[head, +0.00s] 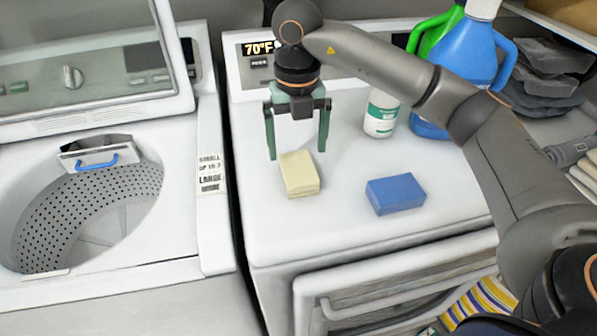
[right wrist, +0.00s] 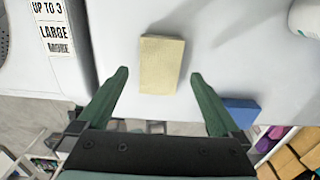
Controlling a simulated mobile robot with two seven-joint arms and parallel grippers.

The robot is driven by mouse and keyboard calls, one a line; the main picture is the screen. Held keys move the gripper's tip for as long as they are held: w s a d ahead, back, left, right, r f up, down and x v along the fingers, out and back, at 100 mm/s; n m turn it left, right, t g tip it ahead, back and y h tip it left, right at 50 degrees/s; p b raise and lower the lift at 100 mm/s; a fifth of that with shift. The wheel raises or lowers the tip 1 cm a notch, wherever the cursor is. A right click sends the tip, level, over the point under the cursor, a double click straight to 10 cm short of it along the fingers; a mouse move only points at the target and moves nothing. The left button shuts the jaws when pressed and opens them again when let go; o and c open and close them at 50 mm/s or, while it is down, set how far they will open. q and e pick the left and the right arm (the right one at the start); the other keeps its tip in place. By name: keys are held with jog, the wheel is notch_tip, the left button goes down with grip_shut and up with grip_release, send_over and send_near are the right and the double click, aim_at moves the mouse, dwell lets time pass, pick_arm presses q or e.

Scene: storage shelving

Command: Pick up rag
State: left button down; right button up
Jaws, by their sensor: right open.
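A folded pale yellow cloth block (head: 300,174), which looks like the rag, lies on the white top of the dryer (head: 345,235). It also shows in the right wrist view (right wrist: 161,64), ahead of and between my fingers. A blue block (head: 395,194), a folded cloth or sponge, lies to its right and also shows in the right wrist view (right wrist: 240,109). My right gripper (head: 297,154) is open and empty, pointing down just above and behind the yellow cloth, with its green fingers apart. My left gripper is in neither view.
An open top-load washer (head: 215,235) stands at left. A white bottle (head: 380,113), a blue jug (head: 461,60) and a green jug (head: 428,35) stand at the dryer's back right. Shelves with folded dark cloths (head: 548,75) are at right. The dryer's front left top is clear.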

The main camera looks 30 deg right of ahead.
aim_at(298, 168)
jog(key=f, duration=0.4)
jog(key=shift+s+f+p, duration=0.2)
jog(key=shift+s+p, duration=0.1)
jog(key=shift+s, duration=0.1)
jog(key=shift+f, duration=0.45)
jog(key=shift+a, duration=0.1)
jog(key=c, duration=1.4)
jog(key=shift+r, duration=0.1)
